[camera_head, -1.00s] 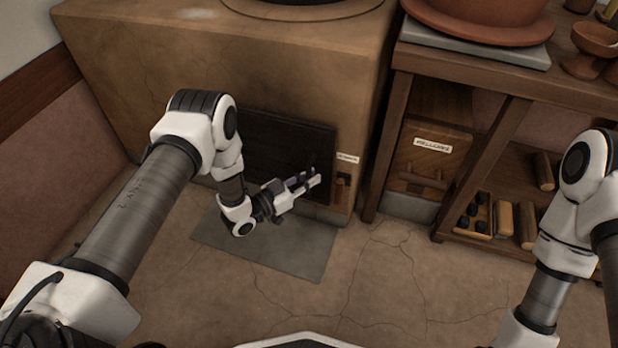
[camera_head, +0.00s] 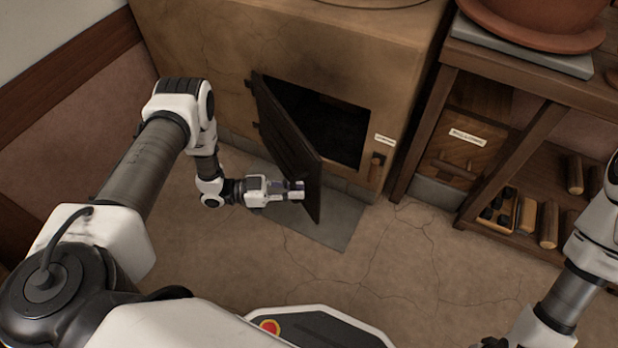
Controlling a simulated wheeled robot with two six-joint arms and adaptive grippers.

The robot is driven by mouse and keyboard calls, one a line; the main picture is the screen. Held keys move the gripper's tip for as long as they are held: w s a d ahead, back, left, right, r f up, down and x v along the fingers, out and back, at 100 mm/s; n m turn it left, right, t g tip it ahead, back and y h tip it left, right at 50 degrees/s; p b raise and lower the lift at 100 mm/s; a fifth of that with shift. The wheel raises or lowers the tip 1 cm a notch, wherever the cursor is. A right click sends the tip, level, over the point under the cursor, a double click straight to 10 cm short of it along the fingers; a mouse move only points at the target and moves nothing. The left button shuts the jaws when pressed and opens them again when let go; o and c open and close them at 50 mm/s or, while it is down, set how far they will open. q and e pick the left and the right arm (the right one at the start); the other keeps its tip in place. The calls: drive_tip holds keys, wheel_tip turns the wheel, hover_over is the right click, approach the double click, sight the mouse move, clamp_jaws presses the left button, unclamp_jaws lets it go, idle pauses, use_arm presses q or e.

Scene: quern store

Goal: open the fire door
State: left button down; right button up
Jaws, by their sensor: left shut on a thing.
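The fire door (camera_head: 284,137) is a dark panel on the front of the tan stove (camera_head: 390,60). It is hinged on its left side and stands swung well outward, and the dark firebox opening (camera_head: 335,128) shows behind it. My left gripper (camera_head: 298,190) is at the door's free right edge, low down, shut on a part of the door. The handle itself is hidden by the fingers.
A grey floor plate (camera_head: 335,222) lies below the door. A wooden bench (camera_head: 535,82) with a labelled box and shelf items stands at the right. The cracked floor in front is clear.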

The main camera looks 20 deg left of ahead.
use_arm(q)
drive_tip(key=shift+s+a, duration=0.3)
drive_tip(key=shift+s, duration=0.05)
drive_tip(key=c, duration=1.1)
unclamp_jaws()
drive_tip(key=shift+c, duration=0.2)
drive_tip(key=v, duration=1.2)
